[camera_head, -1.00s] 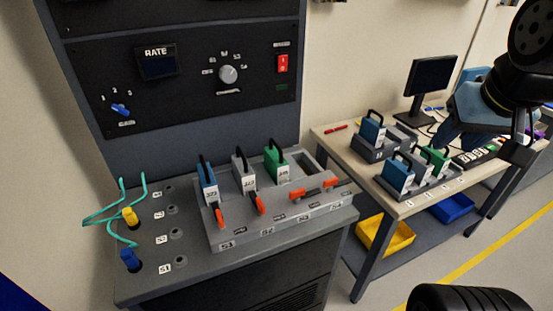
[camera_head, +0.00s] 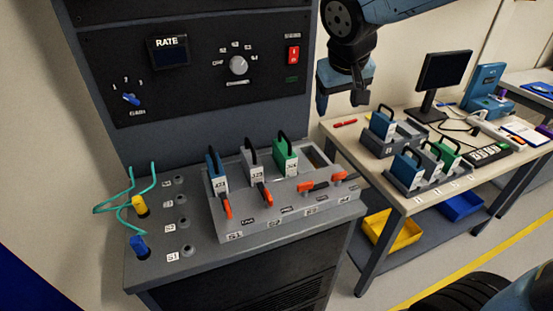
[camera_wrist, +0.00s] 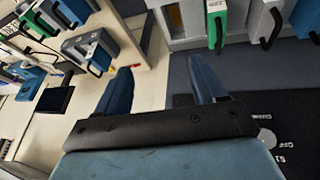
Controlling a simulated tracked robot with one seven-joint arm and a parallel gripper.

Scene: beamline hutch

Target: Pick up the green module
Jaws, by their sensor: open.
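A green module (camera_head: 285,158) with a black loop handle stands upright in the third slot of the grey rack (camera_head: 300,215) on the console. It also shows at the top of the wrist view (camera_wrist: 214,24). A second green module (camera_head: 448,155) stands in a rack on the table at right. My gripper (camera_head: 341,98) is open and empty, above and to the right of the console's green module and apart from it. In the wrist view my two blue fingers (camera_wrist: 162,70) are spread with nothing between them.
Blue (camera_head: 217,176) and grey (camera_head: 250,163) modules stand left of the console's green one. Orange levers (camera_head: 312,185) line the rack's front. A control panel (camera_head: 200,70) rises behind. The table (camera_head: 400,196) holds more modules and a monitor (camera_head: 445,72). The fourth rack slot looks empty.

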